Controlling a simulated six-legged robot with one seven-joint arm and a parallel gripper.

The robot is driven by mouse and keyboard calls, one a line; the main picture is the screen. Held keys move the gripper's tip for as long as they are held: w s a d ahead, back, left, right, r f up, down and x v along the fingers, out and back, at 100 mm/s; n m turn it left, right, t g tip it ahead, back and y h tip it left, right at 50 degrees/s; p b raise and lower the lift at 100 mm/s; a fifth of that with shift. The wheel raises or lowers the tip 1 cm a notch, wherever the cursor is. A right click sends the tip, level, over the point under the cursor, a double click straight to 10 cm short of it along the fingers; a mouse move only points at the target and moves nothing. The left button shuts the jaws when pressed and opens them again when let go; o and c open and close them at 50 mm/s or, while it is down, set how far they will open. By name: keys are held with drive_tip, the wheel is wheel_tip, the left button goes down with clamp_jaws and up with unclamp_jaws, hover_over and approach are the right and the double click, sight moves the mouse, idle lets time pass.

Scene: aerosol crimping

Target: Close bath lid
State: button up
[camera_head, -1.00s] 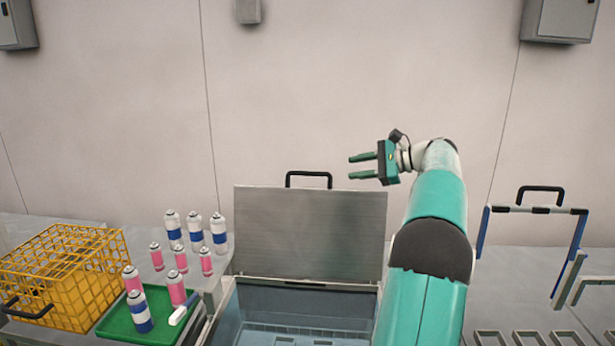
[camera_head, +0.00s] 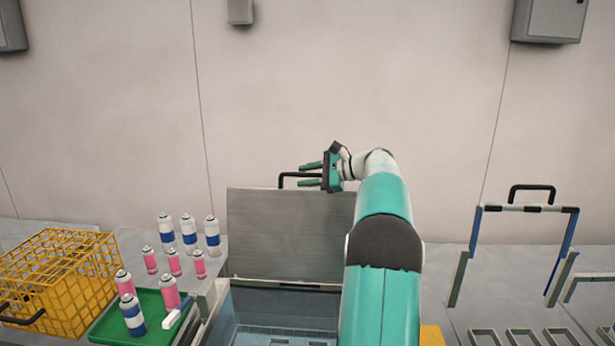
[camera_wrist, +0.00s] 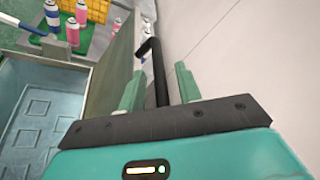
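The bath lid (camera_head: 280,235) is a grey metal panel standing upright, open, at the back of the bath (camera_head: 285,318). A black handle (camera_head: 284,180) sits on its top edge. My gripper (camera_head: 311,174) is at the right part of the handle, its fingers pointing left. In the wrist view the handle (camera_wrist: 157,75) runs between the two spread fingers of my gripper (camera_wrist: 158,88). Gaps show beside the handle, so the fingers are open around it. The bath interior (camera_wrist: 40,115) shows at lower left there. My forearm hides the lid's right edge.
A yellow wire basket (camera_head: 58,280) and a green tray (camera_head: 110,325) with cans stand left of the bath. Several more cans (camera_head: 190,237) stand behind the tray. A blue-and-grey frame with a black handle (camera_head: 531,190) stands at the right.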

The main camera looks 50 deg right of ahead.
clamp_jaws()
drive_tip(key=shift+a, duration=0.1)
idle(0.3)
